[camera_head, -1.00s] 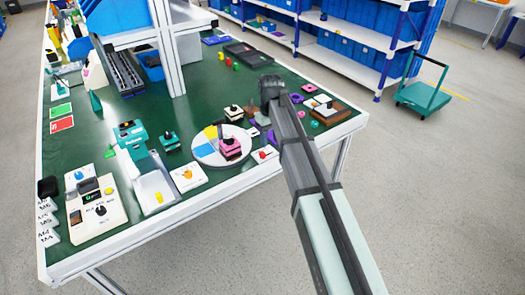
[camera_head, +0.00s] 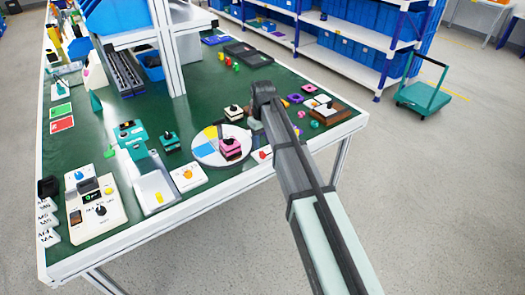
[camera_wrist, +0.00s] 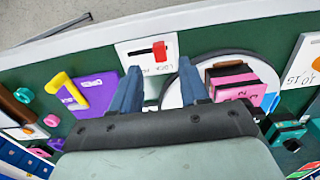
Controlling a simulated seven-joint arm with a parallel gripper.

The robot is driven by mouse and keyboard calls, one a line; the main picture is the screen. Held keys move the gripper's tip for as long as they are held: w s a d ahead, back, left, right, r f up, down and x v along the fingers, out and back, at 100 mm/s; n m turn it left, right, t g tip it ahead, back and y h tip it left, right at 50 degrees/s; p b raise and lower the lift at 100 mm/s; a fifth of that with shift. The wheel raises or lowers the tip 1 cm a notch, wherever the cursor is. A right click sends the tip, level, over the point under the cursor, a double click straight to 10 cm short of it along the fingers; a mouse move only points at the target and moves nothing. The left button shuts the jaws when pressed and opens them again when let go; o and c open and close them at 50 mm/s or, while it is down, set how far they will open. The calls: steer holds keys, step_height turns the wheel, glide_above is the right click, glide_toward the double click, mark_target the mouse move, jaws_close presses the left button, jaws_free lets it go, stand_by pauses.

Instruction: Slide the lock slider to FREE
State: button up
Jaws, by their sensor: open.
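The lock slider plate is a white plate (camera_wrist: 147,67) with a dark slot and small lettering, upside down in the wrist view. Its red knob (camera_wrist: 159,50) stands at the right end of the slot there. In the head view the plate (camera_head: 262,154) lies near the table's front edge, partly behind my arm. My gripper (camera_wrist: 160,68) is open, its two blue fingers apart and empty. In the wrist view the plate shows between and beyond the fingertips. The head view does not show the fingers clearly.
A round white disc (camera_wrist: 170,97) with a pink block (camera_wrist: 240,82) is close to the right finger in the wrist view. A purple plate with a yellow handle (camera_wrist: 72,91) is on the left. The green table (camera_head: 110,165) holds several other devices.

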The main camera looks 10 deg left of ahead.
mark_target(263, 153)
steer(key=shift+f, duration=2.65)
jaws_close()
